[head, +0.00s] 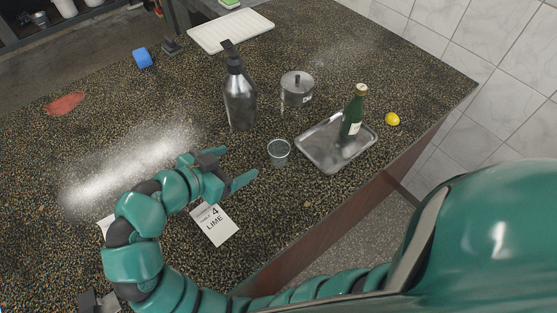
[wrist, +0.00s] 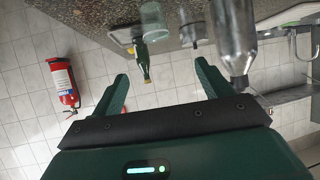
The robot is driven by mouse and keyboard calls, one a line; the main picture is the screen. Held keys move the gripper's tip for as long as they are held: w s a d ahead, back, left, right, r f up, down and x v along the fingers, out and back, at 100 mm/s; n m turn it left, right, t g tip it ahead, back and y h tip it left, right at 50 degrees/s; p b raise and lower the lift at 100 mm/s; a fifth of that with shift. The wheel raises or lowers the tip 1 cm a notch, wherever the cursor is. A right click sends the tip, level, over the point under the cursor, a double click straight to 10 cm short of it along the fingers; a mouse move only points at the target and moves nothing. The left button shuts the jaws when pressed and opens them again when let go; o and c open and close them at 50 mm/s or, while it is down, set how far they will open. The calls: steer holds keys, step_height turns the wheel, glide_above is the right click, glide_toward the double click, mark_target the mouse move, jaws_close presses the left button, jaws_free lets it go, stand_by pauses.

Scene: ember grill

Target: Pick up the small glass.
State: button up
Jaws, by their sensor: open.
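The small glass (head: 279,152) is clear and stands upright on the speckled counter, left of the metal tray. It also shows in the wrist view (wrist: 152,20), which is upside down, near the top and between the two fingers' directions. My gripper (head: 234,167) is to the left of the glass, its two green fingers spread and pointing toward it. In the wrist view my gripper (wrist: 160,75) is open with nothing between its fingers. A gap separates the fingertips from the glass.
A steel pump bottle (head: 240,100) stands behind my gripper, with a lidded pot (head: 297,88) beyond the glass. A metal tray (head: 312,147) holds a green bottle (head: 353,112). A yellow lemon (head: 392,119) lies near the counter's right edge. A LIME card (head: 215,223) lies in front.

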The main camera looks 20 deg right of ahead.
steer(key=p, duration=0.4)
glide_toward(285, 146)
steer(key=shift+w+d+f, duration=0.2)
steer(key=shift+w+d, duration=0.4)
steer(key=shift+w, duration=0.15)
steer(key=shift+s+p+x, duration=0.2)
steer(key=shift+p+x, duration=0.45)
steer(key=shift+x, duration=0.35)
steer(key=shift+s+p+x, duration=0.15)
steer(key=shift+p+x, duration=0.5)
steer(key=shift+x, duration=1.2)
steer(key=shift+a+f, duration=0.1)
steer(key=shift+c, duration=0.5)
steer(key=c, duration=1)
